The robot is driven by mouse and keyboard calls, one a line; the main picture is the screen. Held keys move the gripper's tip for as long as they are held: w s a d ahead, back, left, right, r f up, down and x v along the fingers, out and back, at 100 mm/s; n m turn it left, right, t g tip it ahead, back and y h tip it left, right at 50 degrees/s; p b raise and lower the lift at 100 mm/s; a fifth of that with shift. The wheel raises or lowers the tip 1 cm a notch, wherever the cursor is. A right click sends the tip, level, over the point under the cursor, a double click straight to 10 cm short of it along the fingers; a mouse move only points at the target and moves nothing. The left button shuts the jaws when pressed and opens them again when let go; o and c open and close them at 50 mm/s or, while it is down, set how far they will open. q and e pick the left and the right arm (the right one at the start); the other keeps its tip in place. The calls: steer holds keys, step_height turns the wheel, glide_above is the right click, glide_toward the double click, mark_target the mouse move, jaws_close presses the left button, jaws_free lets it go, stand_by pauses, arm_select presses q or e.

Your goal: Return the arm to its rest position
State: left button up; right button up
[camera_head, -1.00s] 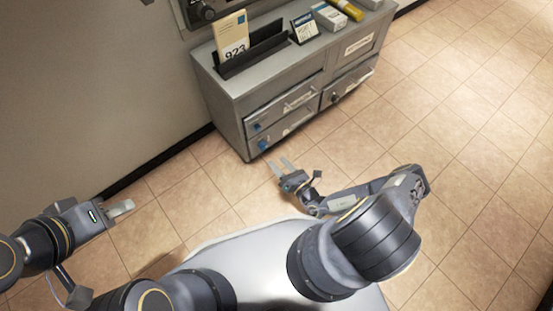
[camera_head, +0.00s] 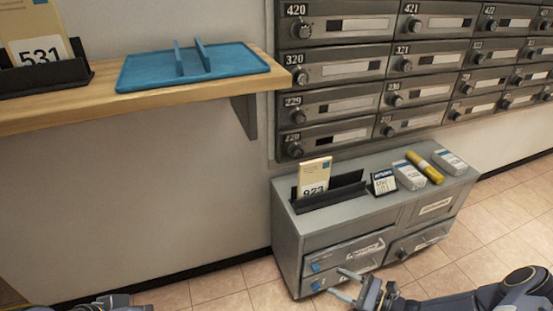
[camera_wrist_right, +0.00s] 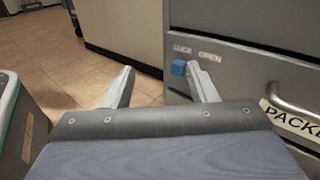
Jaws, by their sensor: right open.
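My right gripper (camera_head: 345,284) is at the bottom of the head view, in front of the grey cabinet's lower left drawers. Its two fingers are apart with nothing between them. In the right wrist view the open fingers (camera_wrist_right: 165,88) point toward the cabinet front, and a blue knob (camera_wrist_right: 178,67) shows just beside the right-hand fingertip. I cannot tell whether they touch. My right arm (camera_head: 480,298) runs in from the lower right. Only a small part of my left arm (camera_head: 115,302) shows at the bottom left edge; its fingers are not visible.
The grey cabinet (camera_head: 290,240) carries a black holder (camera_head: 345,190) with a card 923, a small sign and several packages. Numbered mailboxes (camera_head: 330,67) line the wall. A wooden shelf (camera_head: 60,112) holds a blue tray (camera_head: 145,82) and card 531. Tiled floor is clear at right.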

steer(key=s+a+r+n+g+h, duration=0.15)
steer(key=s+r+n+g, duration=0.25)
steer(key=r+n, duration=0.45)
steer(key=s+r+n+g+h, duration=0.35)
steer(key=s+r+n, duration=0.2)
steer(key=r, duration=0.65)
steer(key=s+d+r+n+t+h, duration=0.35)
steer(key=s+r+n+h, duration=0.35)
steer(key=s, duration=0.5)
step_height(320, 180, up, 39)
steer(key=n+p, duration=0.1)
steer(key=p, duration=3.7)
steer(key=shift+s+a+f+y, duration=0.2)
steer(key=shift+s+a+y, duration=0.1)
steer(key=shift+y, duration=0.1)
steer(key=shift+f, duration=0.1)
steer(key=shift+c, duration=0.4)
